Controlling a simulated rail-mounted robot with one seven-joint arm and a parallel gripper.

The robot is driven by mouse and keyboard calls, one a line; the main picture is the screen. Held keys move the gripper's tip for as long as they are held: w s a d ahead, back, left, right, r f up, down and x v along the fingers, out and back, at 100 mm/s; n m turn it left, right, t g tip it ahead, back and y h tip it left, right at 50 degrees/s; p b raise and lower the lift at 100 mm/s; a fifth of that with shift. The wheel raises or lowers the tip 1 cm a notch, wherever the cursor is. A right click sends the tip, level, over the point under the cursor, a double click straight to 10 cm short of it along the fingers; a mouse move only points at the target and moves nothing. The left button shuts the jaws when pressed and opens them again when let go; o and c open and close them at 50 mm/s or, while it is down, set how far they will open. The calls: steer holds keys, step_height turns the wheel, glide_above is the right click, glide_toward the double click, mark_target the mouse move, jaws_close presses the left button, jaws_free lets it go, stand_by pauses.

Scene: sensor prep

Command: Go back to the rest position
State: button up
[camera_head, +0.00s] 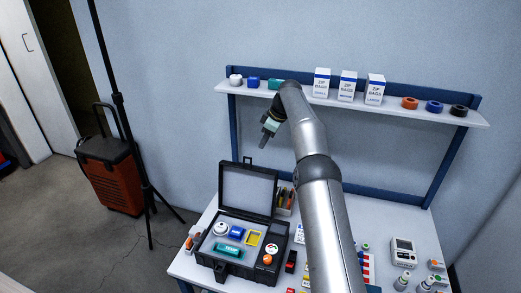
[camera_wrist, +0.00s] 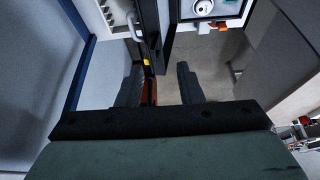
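My gripper (camera_head: 264,140) hangs in the air above the table, in front of the shelf's left half and above the open case's lid. In the wrist view my gripper (camera_wrist: 160,90) has its two dark fingers apart, with nothing held between them. My arm reaches up from the bottom of the head view and bends down at its far end. The open black case (camera_head: 225,268) on the table holds a white round piece (camera_head: 220,229), a blue piece (camera_head: 237,232), a yellow-framed slot (camera_head: 253,238) and a teal piece marked TEMP (camera_head: 228,250).
A shelf (camera_head: 300,96) behind the gripper bears white zip-bag boxes (camera_head: 347,86) and small coloured rolls. My arm hides part of the table (camera_head: 390,220). A meter (camera_head: 403,251) and small bottles stand at right. A tripod and an orange case (camera_head: 110,175) stand on the floor at left.

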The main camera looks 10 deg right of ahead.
steer(key=shift+s+d+r, duration=0.1)
steer(key=shift+d+r, duration=0.05)
steer(key=shift+r, duration=0.35)
steer(key=s+a+r+m+h, duration=0.1)
steer(key=s+a+r+m, duration=0.3)
steer(key=s, duration=0.7)
steer(key=s+d+r+m+h, duration=0.15)
steer(key=s+r, duration=0.35)
steer(key=s, duration=0.6)
steer(key=s+f+m, duration=0.3)
steer(key=s+f, duration=0.1)
steer(key=s, duration=1.1)
steer(key=s+f+m+g+h, duration=0.1)
steer(key=s+f+m, duration=0.3)
steer(key=s, duration=1.2)
steer(key=shift+d+f, duration=0.4)
steer(key=shift+f, duration=0.25)
steer(key=shift+h, duration=0.25)
